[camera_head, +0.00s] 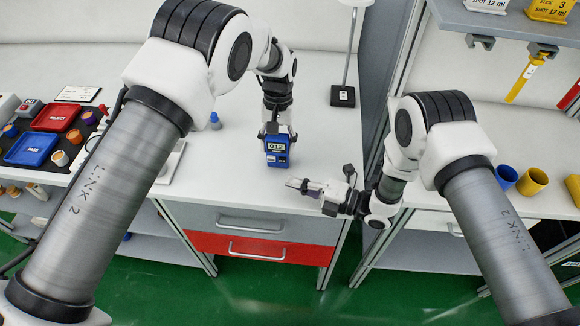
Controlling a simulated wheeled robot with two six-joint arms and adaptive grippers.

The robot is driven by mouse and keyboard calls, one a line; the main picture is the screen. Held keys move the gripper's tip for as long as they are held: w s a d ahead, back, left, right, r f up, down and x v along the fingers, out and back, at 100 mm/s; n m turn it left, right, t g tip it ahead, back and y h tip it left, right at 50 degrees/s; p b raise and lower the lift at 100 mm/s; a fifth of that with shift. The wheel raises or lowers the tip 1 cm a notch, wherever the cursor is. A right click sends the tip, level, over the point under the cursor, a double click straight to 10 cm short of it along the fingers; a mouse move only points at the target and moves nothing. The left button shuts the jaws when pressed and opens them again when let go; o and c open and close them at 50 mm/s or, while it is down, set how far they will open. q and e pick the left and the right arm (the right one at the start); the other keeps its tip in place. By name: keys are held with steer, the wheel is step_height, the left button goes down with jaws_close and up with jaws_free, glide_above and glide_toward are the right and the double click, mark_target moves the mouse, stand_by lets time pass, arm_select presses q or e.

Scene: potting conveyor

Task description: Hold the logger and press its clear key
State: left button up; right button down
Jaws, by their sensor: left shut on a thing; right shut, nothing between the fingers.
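The logger (277,150) is a small blue box with a display reading "012" and a pale label below it. It is upright over the white table, near the front edge. My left gripper (277,131) comes down from above and is shut on the top of the logger. My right gripper (294,184) is shut and empty. It points left, below and slightly right of the logger, apart from it. The keys on the logger are too small to make out, so I cannot tell which is the clear key.
A red tray (58,117) and a blue tray (31,149) lie on a dark mat at the left with small pots. A lamp-like stand (343,96) is behind. The white table (225,190) is clear around the logger.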

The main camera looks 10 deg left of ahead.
mark_target(282, 160)
steer(key=shift+x, duration=1.1)
steer(key=w, duration=0.3)
steer(key=shift+w, duration=0.5)
